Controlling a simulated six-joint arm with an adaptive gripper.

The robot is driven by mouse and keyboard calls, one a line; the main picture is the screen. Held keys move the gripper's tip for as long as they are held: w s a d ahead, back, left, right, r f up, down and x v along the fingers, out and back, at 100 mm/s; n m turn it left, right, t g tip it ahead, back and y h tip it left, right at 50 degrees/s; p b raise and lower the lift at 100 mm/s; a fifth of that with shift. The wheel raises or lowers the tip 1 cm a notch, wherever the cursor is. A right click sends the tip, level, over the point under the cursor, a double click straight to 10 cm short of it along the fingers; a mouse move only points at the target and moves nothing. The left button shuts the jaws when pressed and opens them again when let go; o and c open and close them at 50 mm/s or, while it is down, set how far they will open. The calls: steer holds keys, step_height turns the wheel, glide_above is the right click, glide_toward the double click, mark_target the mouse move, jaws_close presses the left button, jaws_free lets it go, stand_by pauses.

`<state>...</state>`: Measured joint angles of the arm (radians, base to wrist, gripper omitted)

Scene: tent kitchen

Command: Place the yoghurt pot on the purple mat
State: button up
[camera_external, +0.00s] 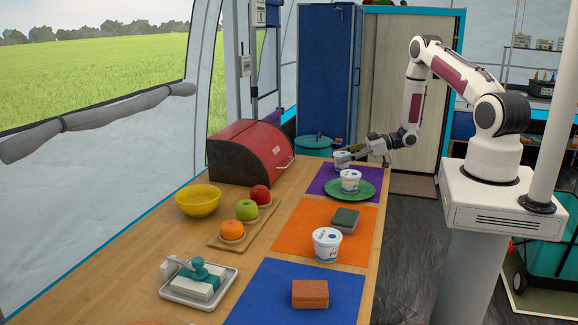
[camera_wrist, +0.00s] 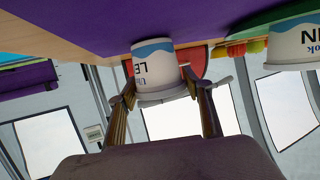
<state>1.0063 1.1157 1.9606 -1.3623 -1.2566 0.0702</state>
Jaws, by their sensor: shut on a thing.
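My gripper (camera_external: 363,153) is at the far end of the table, shut on a white and blue yoghurt pot (camera_external: 342,159). In the wrist view, that pot (camera_wrist: 155,68) sits between the two fingers (camera_wrist: 160,86), with its base toward the purple mat (camera_wrist: 110,22). I cannot tell whether the base touches the mat. The purple mat (camera_external: 318,184) lies below and in front of the held pot. A second pot (camera_external: 350,182) stands on a green plate (camera_external: 364,193) on that mat. A third pot (camera_external: 327,245) stands on the orange mat (camera_external: 297,222).
A dark sponge (camera_external: 344,219) lies on the orange mat. A brown sponge (camera_external: 310,294) lies on the blue mat (camera_external: 262,297).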

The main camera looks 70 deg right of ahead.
steer(key=shift+f, duration=0.15)
steer(key=o, duration=1.2)
steer(key=shift+v, duration=6)
